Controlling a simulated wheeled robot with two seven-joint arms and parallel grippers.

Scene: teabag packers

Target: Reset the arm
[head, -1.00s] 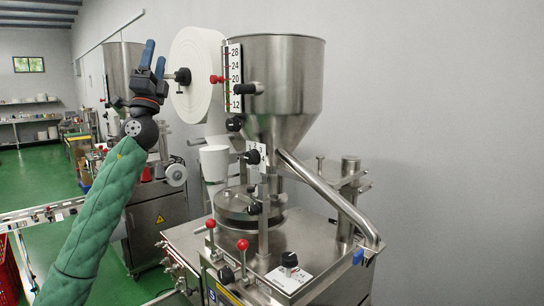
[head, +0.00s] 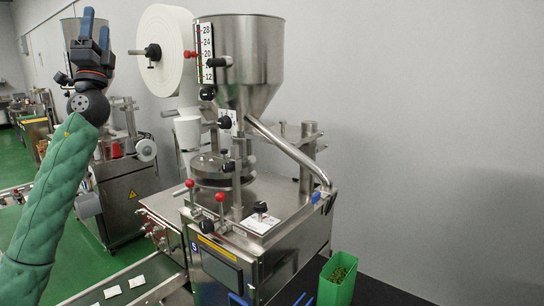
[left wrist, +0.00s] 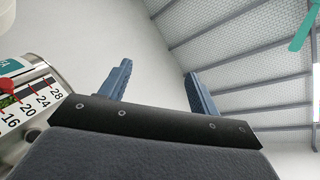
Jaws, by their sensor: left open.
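My left gripper (head: 95,30) is raised at the upper left of the head view, pointing up, with its arm in a green sleeve. In the left wrist view its two blue fingers (left wrist: 160,85) stand apart with nothing between them. They point toward the ceiling. The gripper is to the left of the white paper roll (head: 165,50) and the steel hopper (head: 248,65) of the packing machine, apart from both. My right gripper is in no view.
The packing machine's body (head: 290,245) has red-knobbed levers (head: 189,184). A green container with dark green contents (head: 337,283) stands on a dark table (head: 385,290) at the lower right. Teabags (head: 137,281) lie on a conveyor (head: 80,298). A second machine (head: 128,195) stands behind my left arm.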

